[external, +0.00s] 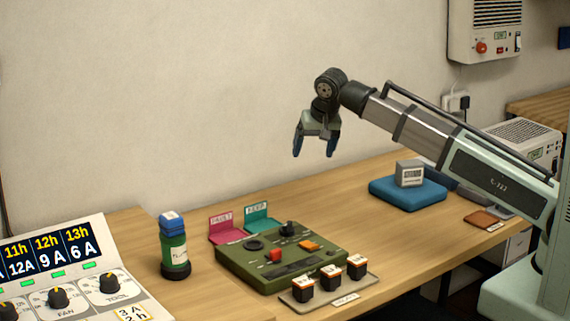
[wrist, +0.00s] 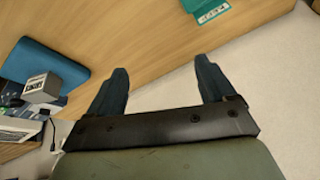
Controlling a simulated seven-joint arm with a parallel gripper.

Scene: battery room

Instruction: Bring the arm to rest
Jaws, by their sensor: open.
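My arm reaches in from the right in the external view. My gripper (external: 314,150) hangs above the table near the wall and points down. Its two dark blue fingers are apart with nothing between them. In the wrist view my gripper (wrist: 160,85) is also open and empty, with table surface and pale wall or floor beyond the fingertips. No object touches the fingers.
On the table (external: 150,225) stand a green device (external: 285,258), small boxes on a tray (external: 345,298), pink (external: 228,225) and teal (external: 262,217) holders, a green-blue bottle (external: 174,246), and a blue pad (external: 408,193) bearing a grey block (external: 409,173). A control panel (external: 60,270) is front left.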

